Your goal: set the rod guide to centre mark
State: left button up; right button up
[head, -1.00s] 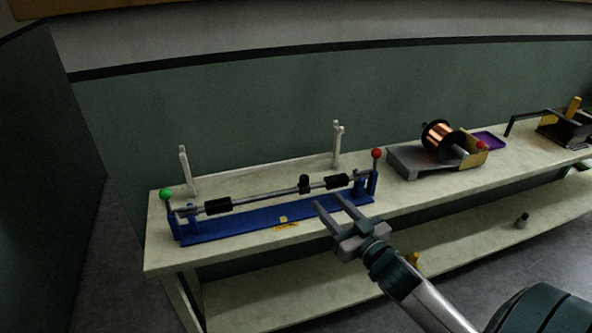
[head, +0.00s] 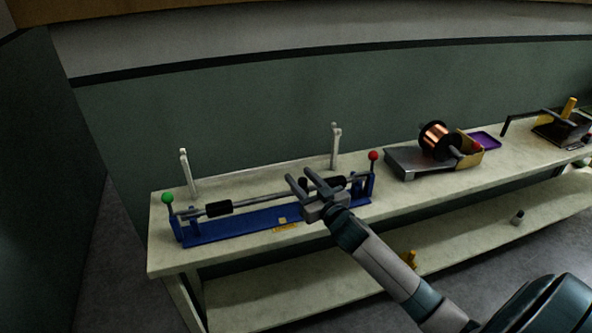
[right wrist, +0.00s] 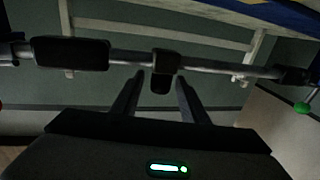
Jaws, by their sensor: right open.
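The rod guide is a small black block (right wrist: 166,66) on a grey rod (right wrist: 122,55), seen between two thicker black sleeves. In the head view my right gripper (head: 300,177) partly hides it. The gripper is open, with its fingertips at the rod. In the right wrist view the guide's lower part shows between the fingers (right wrist: 160,82), with a gap on each side. A yellow mark (head: 284,224) sits on the front of the blue base (head: 235,225), left of the guide in the head view. My left gripper is out of view.
A green ball (head: 167,198) and a red ball (head: 373,155) top the rod's end posts. White uprights (head: 335,147) stand behind. A copper spool (head: 436,138) on a grey stand and a purple tray (head: 484,140) are farther right on the bench (head: 400,192).

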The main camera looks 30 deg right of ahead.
jog(key=shift+w, duration=1.55)
grip_shut()
